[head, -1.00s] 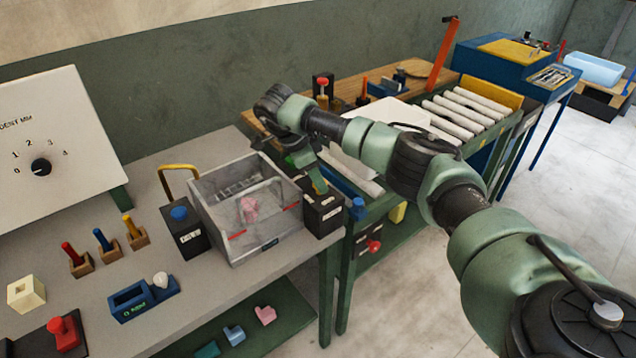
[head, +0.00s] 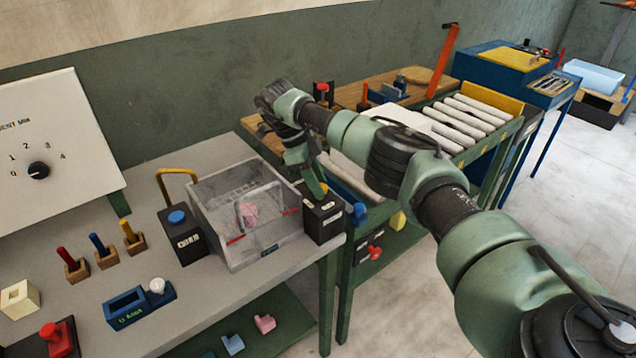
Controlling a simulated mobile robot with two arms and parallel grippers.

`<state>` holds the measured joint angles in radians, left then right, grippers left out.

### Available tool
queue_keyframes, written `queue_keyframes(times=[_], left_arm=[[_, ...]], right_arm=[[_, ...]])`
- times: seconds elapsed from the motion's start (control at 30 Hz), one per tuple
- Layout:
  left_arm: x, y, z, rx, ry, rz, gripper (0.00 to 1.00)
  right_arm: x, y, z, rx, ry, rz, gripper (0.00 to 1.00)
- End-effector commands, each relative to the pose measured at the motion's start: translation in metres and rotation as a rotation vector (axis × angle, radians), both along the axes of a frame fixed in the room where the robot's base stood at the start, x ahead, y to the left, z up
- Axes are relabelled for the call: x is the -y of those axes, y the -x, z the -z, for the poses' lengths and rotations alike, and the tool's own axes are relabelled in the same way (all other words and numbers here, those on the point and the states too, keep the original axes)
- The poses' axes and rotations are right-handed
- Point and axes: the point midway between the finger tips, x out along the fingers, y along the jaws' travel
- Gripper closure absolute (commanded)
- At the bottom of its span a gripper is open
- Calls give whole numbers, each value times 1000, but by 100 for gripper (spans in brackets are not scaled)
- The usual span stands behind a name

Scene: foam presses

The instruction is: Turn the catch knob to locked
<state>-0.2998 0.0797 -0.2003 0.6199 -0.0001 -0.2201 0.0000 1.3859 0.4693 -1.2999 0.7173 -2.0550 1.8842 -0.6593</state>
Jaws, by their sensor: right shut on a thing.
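A black box (head: 325,222) with a white label stands at the right end of the grey bench, against the clear press housing (head: 262,240). On its top is a small yellow knob (head: 324,188), mostly covered by my gripper. My right gripper (head: 318,184) points down and is shut on the yellow knob; the fingertips are partly hidden. A second black box (head: 187,245) with a blue knob (head: 177,217) on top stands left of the housing. I cannot read the labels or the yellow knob's angle. My left gripper is out of view.
A pink piece (head: 248,212) shows inside the clear housing. A yellow handle (head: 176,174) rises behind the left black box. Coloured pegs in wooden blocks, a blue fixture (head: 140,306) and a red knob stand on the bench's left part. A roller table (head: 440,125) lies beyond my right arm.

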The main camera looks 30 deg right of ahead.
Motion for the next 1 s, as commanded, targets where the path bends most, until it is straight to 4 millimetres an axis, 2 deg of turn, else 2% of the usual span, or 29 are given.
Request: queue_keyframes(times=[0.23,0.27,0.3,0.33,0.73,1.0], left_arm=[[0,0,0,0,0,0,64],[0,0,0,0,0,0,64],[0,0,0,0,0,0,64],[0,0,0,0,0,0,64],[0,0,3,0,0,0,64],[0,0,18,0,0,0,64]], right_arm=[[0,-1,-1,6,1,1,100],[0,-1,-1,6,1,1,60],[0,-1,-1,5,1,0,49],[0,-1,-1,5,0,1,45],[-2,-3,-6,3,1,-1,45],[-16,-15,-47,5,0,-1,45]])
